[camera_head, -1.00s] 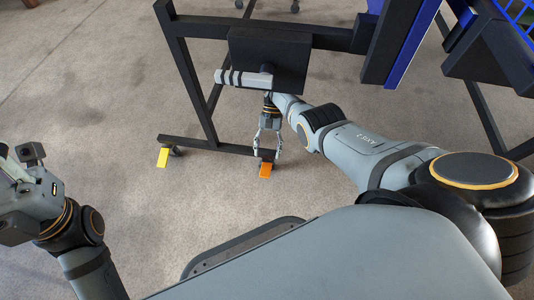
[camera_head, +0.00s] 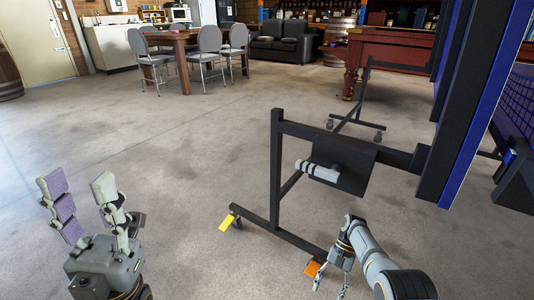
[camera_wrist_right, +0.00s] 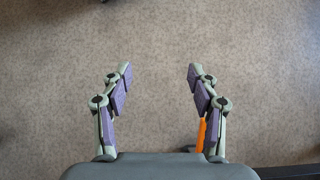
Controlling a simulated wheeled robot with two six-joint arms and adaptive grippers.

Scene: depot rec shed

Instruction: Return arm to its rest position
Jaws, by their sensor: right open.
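My right gripper (camera_head: 330,288) hangs low at the end of my right arm, just right of an orange pedal (camera_head: 312,268) at the foot of a black wheeled frame (camera_head: 276,165). In the right wrist view the right gripper (camera_wrist_right: 159,75) is open, with only bare floor between its fingertips. A strip of the orange pedal (camera_wrist_right: 201,135) shows behind its right finger. My left gripper (camera_head: 77,182) is raised at the lower left, its fingers spread and empty.
A yellow pedal (camera_head: 226,222) sits at the frame's other lower corner. A grey handle (camera_head: 320,172) and dark blue panels (camera_head: 487,100) stand above my right arm. Chairs (camera_head: 209,45), a wooden table (camera_head: 180,42) and a black sofa (camera_head: 283,42) are far back. The middle floor is clear.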

